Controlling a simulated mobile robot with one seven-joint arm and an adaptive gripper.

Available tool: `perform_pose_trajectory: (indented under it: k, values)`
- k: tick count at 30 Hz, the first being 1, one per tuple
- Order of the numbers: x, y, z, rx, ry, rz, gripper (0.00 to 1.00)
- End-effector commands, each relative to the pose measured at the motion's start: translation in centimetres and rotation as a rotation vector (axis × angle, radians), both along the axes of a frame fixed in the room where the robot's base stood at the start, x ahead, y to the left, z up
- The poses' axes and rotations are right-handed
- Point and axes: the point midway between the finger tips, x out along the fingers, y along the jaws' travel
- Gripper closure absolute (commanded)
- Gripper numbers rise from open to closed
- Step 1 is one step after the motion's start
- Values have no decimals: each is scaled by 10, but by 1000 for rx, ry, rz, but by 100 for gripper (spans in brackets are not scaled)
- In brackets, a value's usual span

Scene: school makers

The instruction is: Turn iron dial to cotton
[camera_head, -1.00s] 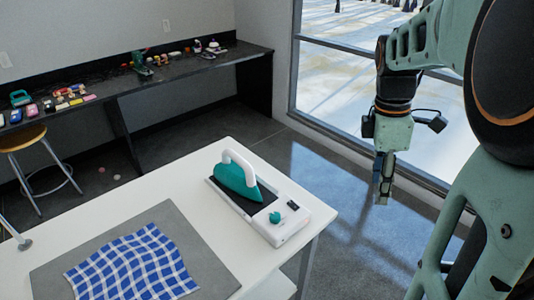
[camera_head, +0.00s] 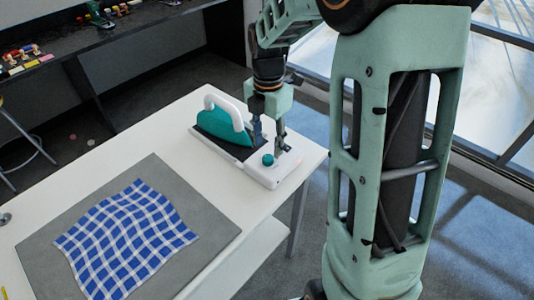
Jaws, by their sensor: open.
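A teal and white iron (camera_head: 222,125) rests on a white base station (camera_head: 262,176) near the right corner of the white table. A teal dial (camera_head: 268,160) sits on top of the base, at the end nearer me. My gripper (camera_head: 269,143) is open and points down over the base, just behind the dial, with its fingers on either side. Whether a finger touches the dial cannot be told. The dial's markings are too small to read, and the base's small display is mostly hidden by my gripper.
A blue checked cloth (camera_head: 128,238) lies on a grey mat (camera_head: 207,245) on the white table (camera_head: 68,195). A dark bench (camera_head: 150,22) with small items runs along the back wall. A stool stands at the left edge. Large windows are at the right.

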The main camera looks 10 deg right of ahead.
Motion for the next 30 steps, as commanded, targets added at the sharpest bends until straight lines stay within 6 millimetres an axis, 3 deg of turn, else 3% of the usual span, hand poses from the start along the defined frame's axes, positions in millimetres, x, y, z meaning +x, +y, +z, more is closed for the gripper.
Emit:
perform_pose_trajectory:
  k: [3, 9, 20, 30]
  values:
    - [-1, 0, -22, 0, 4, 0, 58]
    - [0, 0, -43, -1, 1, -1, 58]
    - [0, -1, -48, -1, -1, -2, 58]
    - [0, -1, -47, -1, -1, -2, 96]
